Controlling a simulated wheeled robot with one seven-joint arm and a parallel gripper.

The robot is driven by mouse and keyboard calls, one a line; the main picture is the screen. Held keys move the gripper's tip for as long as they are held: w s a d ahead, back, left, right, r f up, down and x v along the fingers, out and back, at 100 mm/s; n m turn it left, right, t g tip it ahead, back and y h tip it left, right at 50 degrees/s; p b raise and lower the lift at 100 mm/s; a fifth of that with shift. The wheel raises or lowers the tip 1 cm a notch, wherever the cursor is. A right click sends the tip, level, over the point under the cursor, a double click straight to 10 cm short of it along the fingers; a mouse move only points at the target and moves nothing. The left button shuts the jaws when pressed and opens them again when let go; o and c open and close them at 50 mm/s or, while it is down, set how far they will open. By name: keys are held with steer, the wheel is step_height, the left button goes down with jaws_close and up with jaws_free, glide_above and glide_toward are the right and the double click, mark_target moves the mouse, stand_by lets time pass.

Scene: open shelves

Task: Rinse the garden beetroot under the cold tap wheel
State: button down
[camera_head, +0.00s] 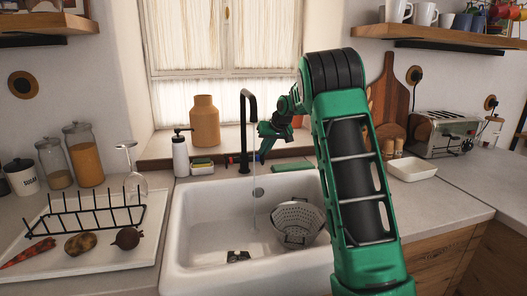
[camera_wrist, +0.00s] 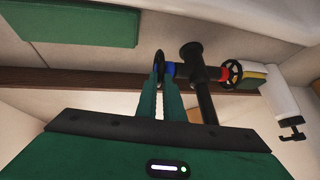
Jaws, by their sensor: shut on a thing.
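The beetroot (camera_head: 127,238), dark and round, lies at the right end of the white draining tray (camera_head: 95,259), left of the sink. The black tap (camera_head: 244,135) stands behind the sink (camera_head: 181,243). A thin pale streak below its spout looks like running water. My gripper (camera_head: 262,157) is at the tap's right side. In the wrist view, my gripper (camera_wrist: 166,88) is shut on the dark cold tap wheel (camera_wrist: 159,63) with the blue collar. The hot wheel (camera_wrist: 232,72), with a red collar, is on the other side. The fingers partly hide the cold wheel.
A grey colander (camera_head: 297,222) sits in the sink's right side. A carrot (camera_head: 27,252), a potato (camera_head: 80,244) and a black rack (camera_head: 85,214) share the tray. A wine glass (camera_head: 130,165) and soap dispenser (camera_head: 180,155) stand left of the tap.

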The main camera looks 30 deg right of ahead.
steer(key=shift+s+a+f+t, duration=0.1)
steer(key=shift+s+a+t, duration=0.05)
steer(key=shift+t, duration=0.25)
steer(key=c, duration=1.9)
jaws_free()
steer(key=v, duration=1)
steer(key=shift+s+r, duration=0.2)
steer(key=shift+r, duration=0.05)
